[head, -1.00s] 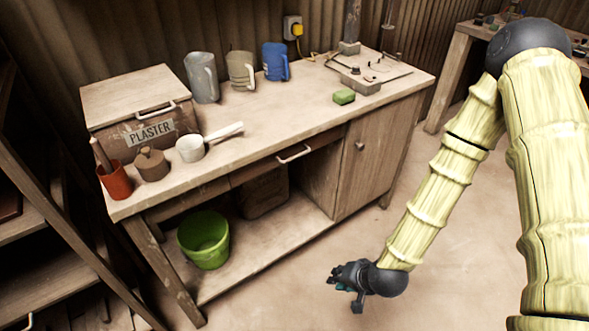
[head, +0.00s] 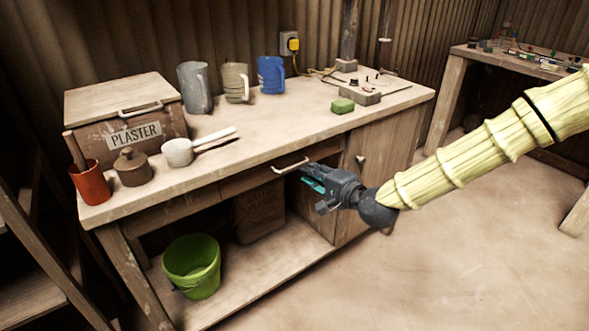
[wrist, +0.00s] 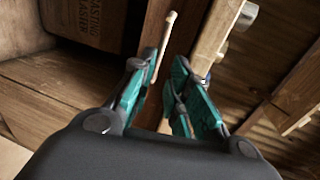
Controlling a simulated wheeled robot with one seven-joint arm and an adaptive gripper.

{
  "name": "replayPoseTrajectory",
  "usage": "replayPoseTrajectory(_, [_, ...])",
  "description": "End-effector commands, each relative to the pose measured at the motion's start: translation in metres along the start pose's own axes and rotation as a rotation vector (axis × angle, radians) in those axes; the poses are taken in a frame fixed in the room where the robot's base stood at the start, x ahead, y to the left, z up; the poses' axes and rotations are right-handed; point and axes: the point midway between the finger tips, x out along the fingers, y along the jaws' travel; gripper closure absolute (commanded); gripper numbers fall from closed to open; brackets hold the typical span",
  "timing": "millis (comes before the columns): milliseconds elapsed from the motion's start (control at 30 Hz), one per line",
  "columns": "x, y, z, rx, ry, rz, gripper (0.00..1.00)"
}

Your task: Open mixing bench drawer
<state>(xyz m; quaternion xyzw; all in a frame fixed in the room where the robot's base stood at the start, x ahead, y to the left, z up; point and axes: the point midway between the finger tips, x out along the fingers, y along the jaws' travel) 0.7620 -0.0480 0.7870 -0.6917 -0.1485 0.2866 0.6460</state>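The mixing bench drawer (head: 250,180) is a wooden front under the bench top and looks closed. Its pale bar handle (head: 291,165) is at the right part of the front. My gripper (head: 308,178) is just right of and slightly below the handle, pointing toward the drawer. In the wrist view the teal fingers of my gripper (wrist: 166,72) are apart, and the pale handle (wrist: 166,45) shows in the gap, nearer the left finger. I cannot tell whether a finger touches it.
The mixing bench top (head: 260,132) holds a plaster box (head: 125,108), jugs, a ladle (head: 180,152) and a green block (head: 342,106). A green bucket (head: 192,268) stands on the lower shelf. A cupboard door (head: 375,170) is right of the drawer. The floor in front is clear.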

Motion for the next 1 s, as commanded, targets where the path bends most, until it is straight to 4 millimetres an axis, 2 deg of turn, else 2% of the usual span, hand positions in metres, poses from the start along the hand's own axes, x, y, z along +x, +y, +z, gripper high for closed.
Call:
replayPoseTrajectory(300, [0.05, 0.003, 0.001, -0.003, -0.001, 0.003, 0.82])
replayPoseTrajectory(500, [0.074, 0.002, 0.0, -0.003, 0.0, 0.002, 0.82])
replayPoseTrajectory(700, [0.086, 0.002, 0.001, -0.001, 0.0, 0.002, 0.82])
replayPoseTrajectory(1000, [0.087, 0.002, 0.0, -0.001, 0.0, 0.002, 0.82])
